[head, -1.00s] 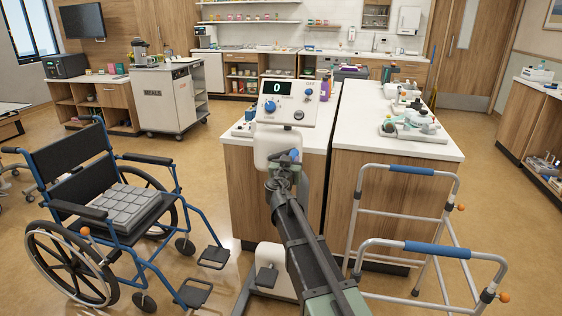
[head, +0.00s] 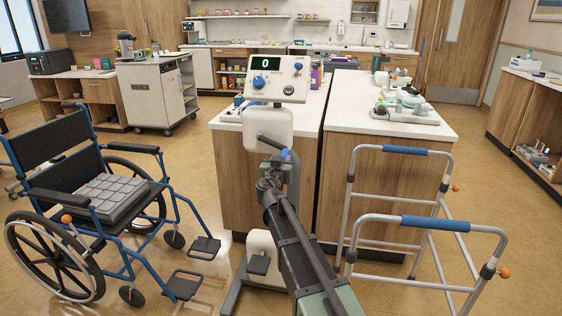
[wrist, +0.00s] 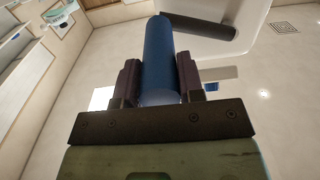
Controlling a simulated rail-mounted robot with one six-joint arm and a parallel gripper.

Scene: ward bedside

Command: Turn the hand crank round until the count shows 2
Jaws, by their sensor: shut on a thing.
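The crank device (head: 279,80) is a white console on a white column, and its small display (head: 265,64) shows 0. The dark crank arm (head: 273,144) slants down to the right from the column, and also shows in the wrist view (wrist: 200,27). The blue crank handle (head: 284,154) is at its lower end. My gripper (head: 277,163) is at the handle, below the console. In the wrist view, the blue handle (wrist: 159,50) lies between the two dark jaws of my gripper (wrist: 159,78), which is shut on it.
A walker (head: 405,222) stands to the right of my arm, and a wheelchair (head: 95,200) to the left. Counters (head: 375,118) stand just behind the device, bearing a tray of items (head: 405,115). Open floor (head: 215,225) lies between the wheelchair and the device.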

